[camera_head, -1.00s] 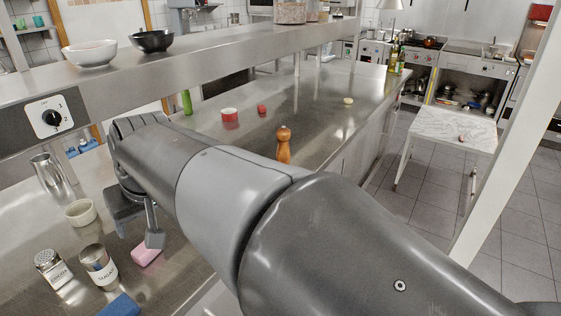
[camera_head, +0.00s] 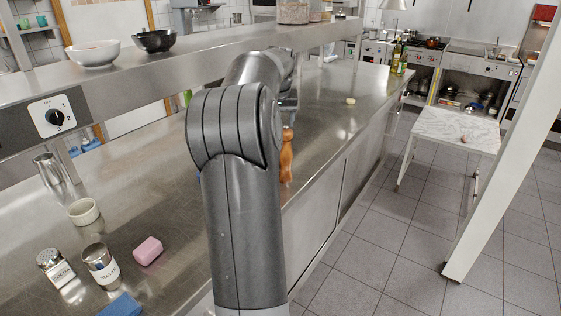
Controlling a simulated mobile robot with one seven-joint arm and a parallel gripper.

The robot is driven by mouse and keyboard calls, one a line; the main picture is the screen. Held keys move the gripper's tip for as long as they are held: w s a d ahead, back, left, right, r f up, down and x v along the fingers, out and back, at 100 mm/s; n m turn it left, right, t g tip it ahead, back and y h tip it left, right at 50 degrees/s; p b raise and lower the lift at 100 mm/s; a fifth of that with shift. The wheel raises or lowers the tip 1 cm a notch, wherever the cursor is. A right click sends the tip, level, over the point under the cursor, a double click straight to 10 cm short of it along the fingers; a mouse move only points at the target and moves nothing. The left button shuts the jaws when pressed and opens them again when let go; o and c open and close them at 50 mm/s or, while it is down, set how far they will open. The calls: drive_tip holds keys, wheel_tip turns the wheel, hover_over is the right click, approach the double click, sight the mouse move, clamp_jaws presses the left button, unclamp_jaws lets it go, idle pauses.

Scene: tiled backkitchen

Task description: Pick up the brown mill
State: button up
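The brown mill (camera_head: 287,158) stands upright on the steel counter (camera_head: 335,120), near its front edge. It is wooden with a rounded top, and my arm covers its left side. My arm rises through the middle of the view and bends away over the counter. A grey part just above the mill, at the right edge of my arm, may belong to my gripper. The fingers are hidden behind the arm, so I cannot tell their opening or whether they touch the mill.
A pink block (camera_head: 148,251), a sugar shaker (camera_head: 100,265), another shaker (camera_head: 56,268), a small white bowl (camera_head: 84,211) and a blue sponge (camera_head: 121,305) are at the lower left. A steel shelf (camera_head: 200,45) runs above the counter.

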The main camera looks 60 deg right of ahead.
sight(286, 140)
drive_tip(key=d, duration=0.1)
drive_tip(key=s+d+f, duration=0.1)
drive_tip(key=d, duration=0.1)
drive_tip(key=shift+s+d+f, duration=0.1)
drive_tip(key=shift+d+f, duration=0.1)
drive_tip(key=x, duration=1)
drive_tip(key=shift+d+f, duration=0.1)
drive_tip(key=shift+d, duration=0.05)
drive_tip(key=shift+c, duration=0.4)
clamp_jaws()
